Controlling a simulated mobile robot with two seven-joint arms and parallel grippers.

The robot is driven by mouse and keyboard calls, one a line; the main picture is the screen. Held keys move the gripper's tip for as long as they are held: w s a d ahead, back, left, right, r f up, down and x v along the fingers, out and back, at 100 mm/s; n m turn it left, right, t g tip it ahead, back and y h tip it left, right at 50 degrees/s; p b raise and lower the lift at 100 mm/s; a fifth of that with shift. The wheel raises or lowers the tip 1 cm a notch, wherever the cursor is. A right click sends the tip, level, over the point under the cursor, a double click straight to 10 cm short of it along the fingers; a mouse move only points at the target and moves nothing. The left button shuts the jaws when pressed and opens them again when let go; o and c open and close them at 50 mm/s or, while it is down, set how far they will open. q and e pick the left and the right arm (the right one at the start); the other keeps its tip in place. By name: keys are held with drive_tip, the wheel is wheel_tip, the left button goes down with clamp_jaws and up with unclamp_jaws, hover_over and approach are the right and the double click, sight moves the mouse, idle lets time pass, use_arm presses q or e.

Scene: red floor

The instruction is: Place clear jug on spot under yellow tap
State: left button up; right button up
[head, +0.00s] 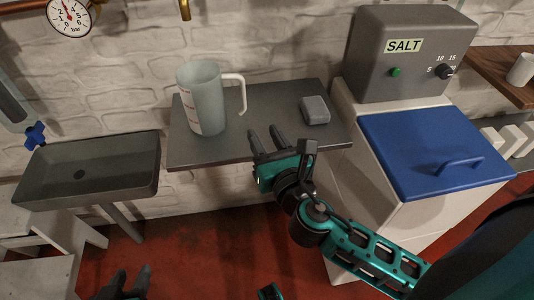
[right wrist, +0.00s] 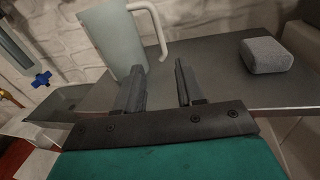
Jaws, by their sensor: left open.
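The clear jug (head: 203,98), frosted with red markings, stands upright on the left part of a grey shelf (head: 210,147), its handle to the right. The jug (right wrist: 113,38) is also behind the fingers in the right wrist view. A brass-yellow tap or pipe end (head: 184,10) is cut off at the top, above the jug in the picture; no marked spot can be made out. My right gripper (head: 265,140) is open and empty at the shelf's front edge, right of the jug and apart from it. My left gripper (head: 125,285) is open, low at the bottom left.
A grey block (head: 315,110) lies on the shelf's right part. A dark sink (head: 90,172) is at left, with a blue tap handle (head: 35,135) above it. A salt machine (head: 410,60) with a blue lid (head: 435,150) stands at right. The middle shelf is clear.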

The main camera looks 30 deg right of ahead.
drive_tip(key=s+a+f+m+g+y, duration=0.2)
drive_tip(key=f+m, duration=0.5)
drive_tip(key=m, duration=0.8)
drive_tip(key=s+a+f+m+g+y, duration=0.1)
drive_tip(key=s+f+m+g, duration=0.4)
drive_tip(key=m, duration=1.1)
wheel_tip(320, 180, down, 3)
drive_tip(key=s+y, duration=0.1)
drive_tip(key=s, duration=0.1)
drive_tip(key=shift+s+a+r+y, duration=0.2)
drive_tip(key=shift+s+a+y, duration=0.1)
drive_tip(key=shift+a, duration=0.1)
use_arm(q)
drive_tip(key=s+a+r+y+p, duration=0.1)
drive_tip(key=a+r+p, duration=0.2)
drive_tip(key=r+p, duration=0.7)
drive_tip(key=p, duration=0.4)
drive_tip(key=shift+s, duration=0.3)
use_arm(e)
drive_tip(key=s+d+r, duration=0.1)
drive_tip(key=d+r, duration=0.2)
drive_tip(key=r, duration=0.7)
drive_tip(key=shift+s+r+m+h, duration=0.2)
drive_tip(key=shift+m+h, duration=0.1)
drive_tip(key=shift+h, duration=0.1)
